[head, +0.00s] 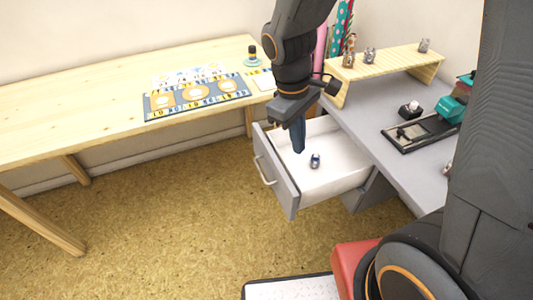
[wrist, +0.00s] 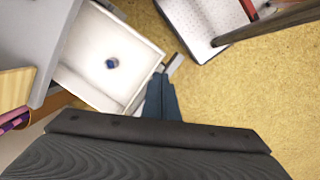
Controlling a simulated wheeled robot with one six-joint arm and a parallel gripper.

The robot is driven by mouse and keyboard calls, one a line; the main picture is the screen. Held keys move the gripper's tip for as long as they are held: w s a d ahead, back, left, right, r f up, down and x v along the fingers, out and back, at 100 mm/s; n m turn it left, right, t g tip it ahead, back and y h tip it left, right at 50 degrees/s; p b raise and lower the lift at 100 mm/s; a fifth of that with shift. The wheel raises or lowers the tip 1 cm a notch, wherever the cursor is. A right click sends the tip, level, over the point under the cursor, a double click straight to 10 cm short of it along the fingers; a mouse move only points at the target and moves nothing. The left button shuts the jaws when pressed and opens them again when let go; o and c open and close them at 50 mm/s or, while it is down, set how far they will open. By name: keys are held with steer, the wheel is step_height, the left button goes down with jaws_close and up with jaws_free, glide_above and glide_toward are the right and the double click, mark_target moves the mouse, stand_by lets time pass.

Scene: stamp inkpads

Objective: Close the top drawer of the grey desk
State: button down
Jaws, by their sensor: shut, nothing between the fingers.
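The top drawer (head: 278,178) of the grey desk (head: 390,152) is pulled well out. Its white inside shows, and its front panel with a pale handle (head: 263,170) faces left in the head view. The drawer also shows in the wrist view (wrist: 84,50). A small blue and silver item (head: 315,160) lies inside on the drawer floor, also seen in the wrist view (wrist: 112,62). My gripper (head: 299,150) is shut and empty, pointing down. In the wrist view its fingertips (wrist: 160,78) overlap the drawer's front edge; whether they touch it I cannot tell.
A wooden table (head: 100,90) at the left bears a patterned mat (head: 197,97) and a stamp (head: 252,55). The desk top holds a wooden riser (head: 390,65), a black tray (head: 420,134) and a teal stamping device (head: 452,108). The floor (head: 170,220) left of the drawer is clear.

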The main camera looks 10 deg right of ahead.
steer(key=w+a+f+n+t+h+p, duration=0.1)
steer(key=w+a+f+n, duration=0.1)
steer(key=a+n, duration=0.45)
steer(key=w+a+f+n+t+h+p, duration=0.1)
steer(key=w+a+f+n+p, duration=0.15)
steer(key=a+n, duration=0.45)
steer(key=shift+m, duration=0.45)
steer(key=x, duration=0.3)
steer(key=d+p+x, duration=0.1)
steer(key=x, duration=0.6)
steer(key=shift+w+d, duration=0.2)
steer(key=shift+d, duration=0.1)
steer(key=shift+w+d+f+p, duration=0.1)
steer(key=shift+w+d+p, duration=0.1)
steer(key=shift+d+p, duration=0.35)
steer(key=shift+d, duration=0.15)
